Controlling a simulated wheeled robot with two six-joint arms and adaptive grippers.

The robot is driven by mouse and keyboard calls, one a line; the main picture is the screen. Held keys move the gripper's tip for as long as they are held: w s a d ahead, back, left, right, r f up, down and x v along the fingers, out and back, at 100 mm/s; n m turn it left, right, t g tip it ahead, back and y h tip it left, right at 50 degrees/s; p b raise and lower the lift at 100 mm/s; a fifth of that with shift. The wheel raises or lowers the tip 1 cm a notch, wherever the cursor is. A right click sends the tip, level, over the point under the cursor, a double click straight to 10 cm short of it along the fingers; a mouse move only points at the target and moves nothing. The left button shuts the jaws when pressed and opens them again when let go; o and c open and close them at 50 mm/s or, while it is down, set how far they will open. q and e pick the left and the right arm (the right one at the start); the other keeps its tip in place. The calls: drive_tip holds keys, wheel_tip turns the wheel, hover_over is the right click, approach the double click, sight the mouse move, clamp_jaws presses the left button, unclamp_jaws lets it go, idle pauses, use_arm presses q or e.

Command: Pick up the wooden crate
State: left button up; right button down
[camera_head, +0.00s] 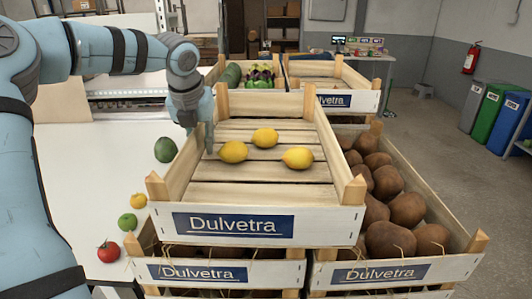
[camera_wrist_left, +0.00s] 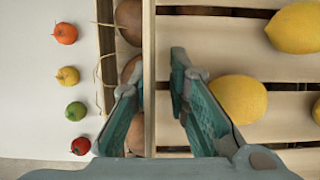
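The wooden crate (camera_head: 325,226) with a blue "Dulvetra" label sits on top of stacked crates at the centre. It holds three lemons (camera_head: 264,138) on its slatted floor. My left gripper (camera_head: 201,132) is at the crate's left side wall. In the left wrist view the two fingers of my left gripper (camera_wrist_left: 158,98) are apart, one on each side of the crate's side wall (camera_wrist_left: 149,45). The inner finger is close beside a lemon (camera_wrist_left: 236,98); I cannot tell whether they touch. My right gripper is not in view.
A lower crate (camera_head: 455,268) of brown, potato-like produce stands to the right. Other crates stand behind. Open floor lies right.

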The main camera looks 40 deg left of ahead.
use_arm(q)
drive_tip(key=shift+w+a+f, duration=0.15)
drive_tip(key=shift+f, duration=0.45)
drive_tip(key=shift+s, duration=0.25)
drive_tip(key=shift+r, duration=0.1)
clamp_jaws()
